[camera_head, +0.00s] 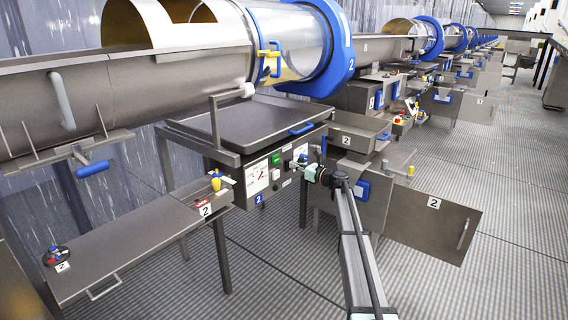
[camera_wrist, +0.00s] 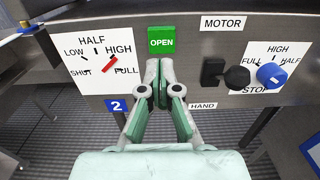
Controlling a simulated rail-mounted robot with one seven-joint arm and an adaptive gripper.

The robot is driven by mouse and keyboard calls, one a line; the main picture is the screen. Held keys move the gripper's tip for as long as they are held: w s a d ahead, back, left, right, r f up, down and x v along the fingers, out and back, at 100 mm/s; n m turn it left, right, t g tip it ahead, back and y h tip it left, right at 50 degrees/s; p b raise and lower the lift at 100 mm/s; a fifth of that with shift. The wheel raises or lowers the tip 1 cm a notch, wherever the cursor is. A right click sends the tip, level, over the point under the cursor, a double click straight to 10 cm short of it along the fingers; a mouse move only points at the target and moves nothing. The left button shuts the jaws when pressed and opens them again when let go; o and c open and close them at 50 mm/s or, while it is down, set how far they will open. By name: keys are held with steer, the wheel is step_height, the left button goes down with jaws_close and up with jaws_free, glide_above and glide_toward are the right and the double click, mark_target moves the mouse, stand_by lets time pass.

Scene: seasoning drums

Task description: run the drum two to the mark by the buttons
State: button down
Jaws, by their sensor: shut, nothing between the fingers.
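Drum two (camera_head: 297,52) is the large clear cylinder with a blue end ring marked 2, at top centre in the head view. Below it is the control panel (camera_head: 258,200) with a blue 2 label. In the wrist view, a dial (camera_wrist: 93,85) has its red pointer near HIGH. A green OPEN button (camera_wrist: 161,41) is beside it. To the right are a black knob (camera_wrist: 236,77) under MOTOR and a blue knob (camera_wrist: 271,75) ringed by STOP, HALF, HIGH and FULL. My gripper (camera_wrist: 159,68) is shut and empty, fingertips just below the OPEN button; contact is unclear. It also shows by the panel (camera_head: 312,173).
A dark tray (camera_head: 245,125) with a blue handle lies under the drum. A side table (camera_head: 130,235) stands at the lower left. A grey box (camera_head: 358,133) and an open door (camera_head: 420,222), both marked 2, are at right. Further drums recede behind; the floor is clear.

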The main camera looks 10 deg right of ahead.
steer(key=shift+v, duration=2.7)
steer(key=shift+w+d, duration=0.1)
steer(key=s+a+f+n+g+h+p, duration=0.15)
steer(key=s+a+f+n+g, duration=0.35)
steer(key=s+f, duration=0.75)
steer(key=s+f+n+g+h+p, duration=0.1)
steer(key=s+f+n+g+h, duration=0.2)
steer(key=s+f+n, duration=0.75)
steer(key=s+a+f+n+g+h+p, duration=0.1)
steer(key=s+a+f+n+g+h, duration=0.2)
steer(key=s+f, duration=1.15)
steer(key=s+f+n+g+h+p, duration=0.2)
steer(key=s+n+g+p, duration=0.1)
steer(key=s, duration=2)
steer(key=s+f+n+g+h+p, duration=0.2)
steer(key=s+n+g+p, duration=0.2)
steer(key=s, duration=2)
steer(key=shift+s+a+f+n+g+h, duration=0.25)
steer(key=shift+s+a+n+g+h, duration=0.1)
steer(key=shift+n+g, duration=0.65)
